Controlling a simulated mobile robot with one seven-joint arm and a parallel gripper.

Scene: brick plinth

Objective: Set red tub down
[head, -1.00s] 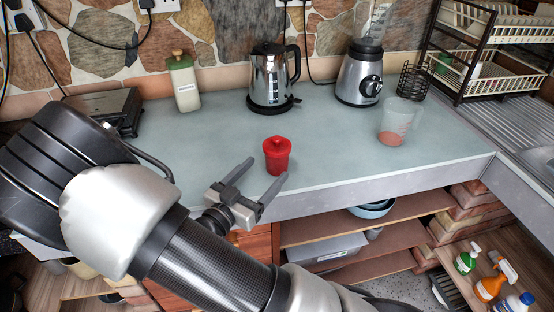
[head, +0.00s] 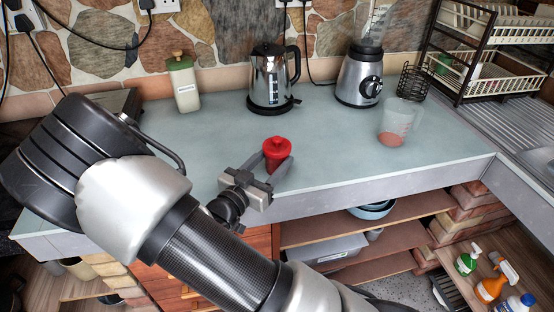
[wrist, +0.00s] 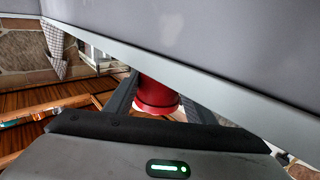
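The red tub (head: 277,148), with a knobbed lid, is upright near the front edge of the countertop (head: 335,150). My gripper (head: 277,166) reaches it from the front, with one finger on each side. In the wrist view the tub (wrist: 158,94) fills the space between my two fingers, which appear to rest against its sides. The gripper looks shut on it. The tub's lower part is partly hidden by the fingers in the head view, and I cannot tell whether its base touches the counter.
A kettle (head: 270,80), a blender (head: 361,82) and a green-lidded canister (head: 184,85) stand at the back. A clear measuring jug (head: 399,122) is to the right. The counter around the tub is clear. Open shelves (head: 340,240) lie below the front edge.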

